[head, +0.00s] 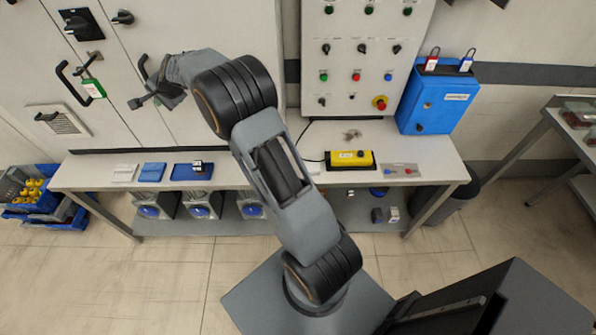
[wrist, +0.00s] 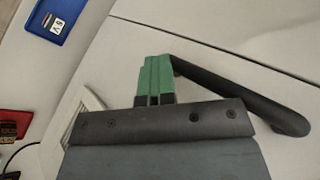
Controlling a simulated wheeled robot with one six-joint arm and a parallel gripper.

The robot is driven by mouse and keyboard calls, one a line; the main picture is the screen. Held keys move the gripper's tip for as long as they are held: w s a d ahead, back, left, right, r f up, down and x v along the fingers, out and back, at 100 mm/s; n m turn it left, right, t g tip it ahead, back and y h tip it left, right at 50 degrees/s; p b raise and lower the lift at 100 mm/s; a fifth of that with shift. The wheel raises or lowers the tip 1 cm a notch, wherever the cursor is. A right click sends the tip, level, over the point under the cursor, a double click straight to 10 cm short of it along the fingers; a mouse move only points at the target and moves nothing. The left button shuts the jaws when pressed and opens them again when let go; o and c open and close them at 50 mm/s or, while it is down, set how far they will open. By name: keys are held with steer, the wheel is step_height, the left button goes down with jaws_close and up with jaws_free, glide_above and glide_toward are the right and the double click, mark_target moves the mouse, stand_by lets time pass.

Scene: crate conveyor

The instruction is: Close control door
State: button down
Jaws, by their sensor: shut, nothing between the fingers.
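A pale cabinet with tall door panels (head: 75,130) fills the left of the head view. Dark handles stand on it, including one near my gripper (head: 143,67); a black bar handle (wrist: 240,95) also shows in the wrist view. Which panel is the control door, and whether it stands slightly ajar, I cannot tell. My gripper (head: 135,103) is in front of the cabinet, right of the green padlock. In the wrist view my gripper (wrist: 155,75) shows green-tipped fingers together, empty, just left of the bar handle. Contact with the handle or panel is unclear.
A bench (head: 225,183) runs below the cabinet, with a yellow control box (head: 350,154) on it. A green padlock (head: 93,88) hangs on the left handle. A button panel (head: 345,95) and blue box (head: 437,98) stand at the right. Blue bins (head: 35,205) sit at lower left.

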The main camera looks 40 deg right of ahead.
steer(key=shift+w+a+r, duration=0.15)
steer(key=shift+w+r, duration=0.05)
steer(key=shift+r, duration=0.2)
stand_by(0.3)
steer(key=s+a+r+b, duration=0.1)
steer(key=s+r+b, duration=0.4)
steer(key=s, duration=0.7)
steer(key=s+d+f+n+g+h, duration=0.1)
steer(key=s+n, duration=0.6)
steer(key=s, duration=0.7)
steer(key=s+d+f+n+g+h+p, duration=0.1)
steer(key=s+f+n, duration=0.4)
steer(key=s, duration=1)
steer(key=d+n+g+h, duration=0.1)
steer(key=g, duration=0.1)
steer(key=shift+s+f+n+g+h, duration=0.15)
steer(key=shift+s+n+g+h, duration=0.15)
steer(key=shift+n, duration=0.1)
